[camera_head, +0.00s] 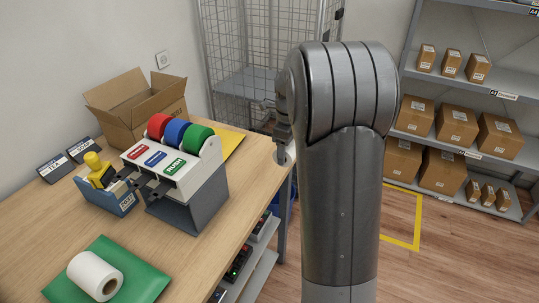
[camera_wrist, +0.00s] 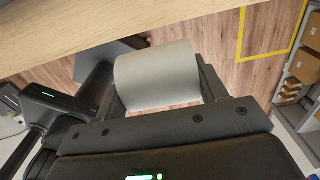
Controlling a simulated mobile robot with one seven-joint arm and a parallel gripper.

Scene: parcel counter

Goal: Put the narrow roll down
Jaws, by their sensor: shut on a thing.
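The narrow roll (camera_wrist: 152,76) is pale and plain, and it sits between the two dark fingers of my gripper (camera_wrist: 160,85) in the wrist view. My gripper is shut on it and holds it beyond the edge of the wooden counter, with floor showing behind it. In the head view my arm hides most of the gripper; only a small part shows just off the counter's right edge, and I cannot make out the roll clearly there. Another white roll (camera_head: 92,276) lies on its side on a green mat (camera_head: 143,268) at the front left of the counter.
A dispenser (camera_head: 180,170) with red, blue and green rolls stands mid-counter (camera_head: 235,190), beside a yellow-handled stamp (camera_head: 98,168). An open carton (camera_head: 125,110) is behind. A wire cage (camera_head: 240,50) and parcel shelves (camera_head: 450,135) stand beyond. Bare wood shows between dispenser and mat.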

